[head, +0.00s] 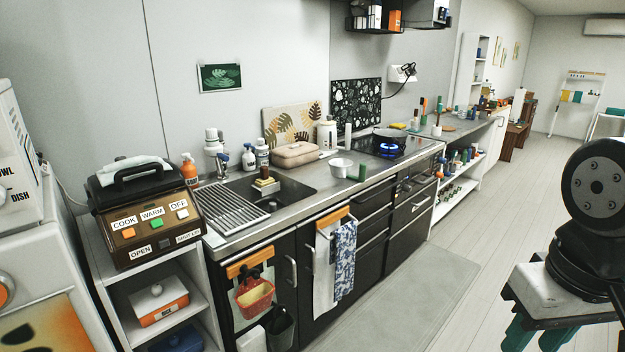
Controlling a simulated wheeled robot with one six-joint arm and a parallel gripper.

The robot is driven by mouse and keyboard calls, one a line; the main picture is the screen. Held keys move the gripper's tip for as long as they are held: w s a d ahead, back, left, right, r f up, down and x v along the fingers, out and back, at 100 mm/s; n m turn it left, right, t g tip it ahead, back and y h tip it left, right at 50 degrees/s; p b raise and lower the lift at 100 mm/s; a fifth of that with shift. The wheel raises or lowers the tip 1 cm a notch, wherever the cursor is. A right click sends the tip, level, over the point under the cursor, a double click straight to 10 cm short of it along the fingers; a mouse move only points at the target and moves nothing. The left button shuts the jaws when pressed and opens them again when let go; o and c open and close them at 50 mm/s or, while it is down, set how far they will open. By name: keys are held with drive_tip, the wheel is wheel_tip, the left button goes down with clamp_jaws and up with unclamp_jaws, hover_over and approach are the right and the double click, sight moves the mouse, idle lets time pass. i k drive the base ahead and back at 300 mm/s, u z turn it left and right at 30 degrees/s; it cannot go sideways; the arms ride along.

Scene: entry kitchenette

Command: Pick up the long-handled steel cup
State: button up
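A small pale, round cup-like vessel (341,168) stands on the counter to the right of the sink. It may be the steel cup, but I cannot make out a long handle on it. A dark pan (388,135) sits on the stove over a blue flame. My gripper (537,341) shows at the lower right, with green fingers pointing down, far from the counter. Its fingertips are cut off by the frame edge, so I cannot tell whether it is open or shut. No held object shows.
A green block (357,173) stands close beside the vessel. A tan case (295,154) and bottles (262,153) stand behind the sink (285,192). A cooker (145,215) stands at the left. The floor and grey mat (415,295) before the cabinets are clear.

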sight(340, 168)
drive_tip(key=i, duration=2.55)
drive_tip(key=z, duration=0.05)
